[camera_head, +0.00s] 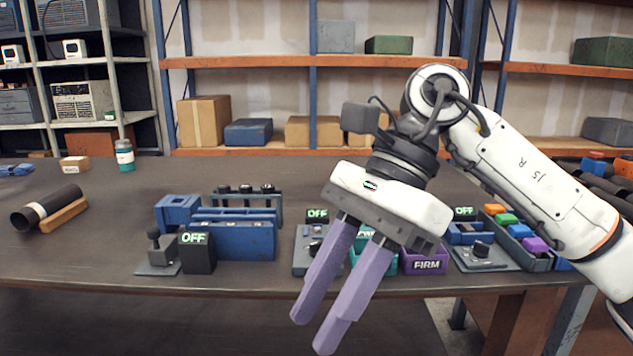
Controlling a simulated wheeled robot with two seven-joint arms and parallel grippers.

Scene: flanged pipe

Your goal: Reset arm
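My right gripper (313,334) hangs from the white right arm (535,180), which comes in from the right. Its two long purple fingers point down and to the left, in front of the table's front edge. They are parallel with a gap between them, and nothing is held in the gap. The gripper body hides part of the devices behind it. My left gripper is not in view.
A dark table (120,262) carries a black pipe (45,207) at left, a blue fixture (235,236) with an "OFF" box (197,252), and a purple "FIRM" bin (426,264). A tray of coloured blocks (537,262) is at right. Shelves stand behind.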

